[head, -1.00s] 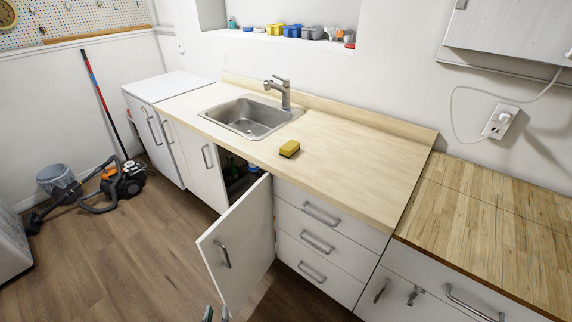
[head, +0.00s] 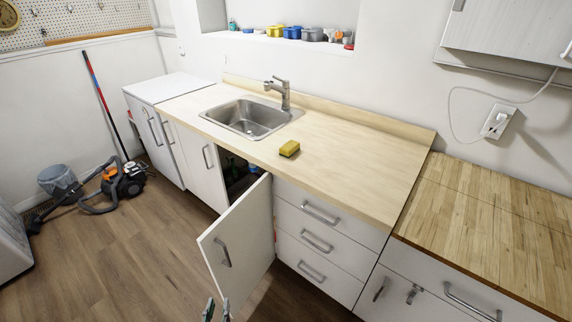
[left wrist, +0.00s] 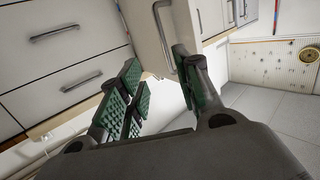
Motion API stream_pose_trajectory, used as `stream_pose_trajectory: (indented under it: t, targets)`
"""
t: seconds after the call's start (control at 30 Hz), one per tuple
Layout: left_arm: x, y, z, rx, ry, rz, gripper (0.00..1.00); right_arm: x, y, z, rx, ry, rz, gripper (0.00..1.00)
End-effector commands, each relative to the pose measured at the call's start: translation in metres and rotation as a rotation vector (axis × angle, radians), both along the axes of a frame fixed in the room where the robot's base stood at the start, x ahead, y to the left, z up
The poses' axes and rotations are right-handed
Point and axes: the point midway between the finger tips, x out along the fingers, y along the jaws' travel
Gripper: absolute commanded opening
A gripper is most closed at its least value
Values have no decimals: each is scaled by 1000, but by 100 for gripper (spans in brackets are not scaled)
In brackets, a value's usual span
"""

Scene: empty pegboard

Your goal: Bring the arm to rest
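My left gripper (head: 217,311) shows only by its fingertips at the bottom edge of the head view, in front of the open cabinet door (head: 238,248). In the left wrist view, the left gripper (left wrist: 158,78) has its green-padded fingers spread apart with nothing between them. The door's bar handle (head: 223,253) stands above the fingertips in the head view. This handle also shows in the left wrist view (left wrist: 163,38), beyond the gap between the fingers. My right gripper is out of view.
The counter (head: 345,165) holds a steel sink (head: 250,117) and a yellow sponge (head: 289,149). Drawers (head: 325,240) stand right of the open door. A vacuum cleaner (head: 125,182) stands on the floor at left. The wooden floor (head: 135,260) left of the door is clear.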

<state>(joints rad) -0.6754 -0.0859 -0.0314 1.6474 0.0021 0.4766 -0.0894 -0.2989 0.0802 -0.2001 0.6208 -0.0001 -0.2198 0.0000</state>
Motion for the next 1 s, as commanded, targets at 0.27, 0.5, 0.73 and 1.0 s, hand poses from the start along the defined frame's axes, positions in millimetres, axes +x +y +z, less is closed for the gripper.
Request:
stream_pose_trajectory:
  t: [0.27, 0.5, 0.73, 1.0]
  targets:
    - [24, -1, 6, 1, 124, -34, 34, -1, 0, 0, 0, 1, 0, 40]
    - [38, -2, 13, 4, 247, -61, 34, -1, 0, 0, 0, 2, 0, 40]
    - [45, -3, 23, 10, 364, -85, 34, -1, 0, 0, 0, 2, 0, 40]
    - [45, -4, 37, 20, 504, -107, 34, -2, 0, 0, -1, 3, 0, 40]
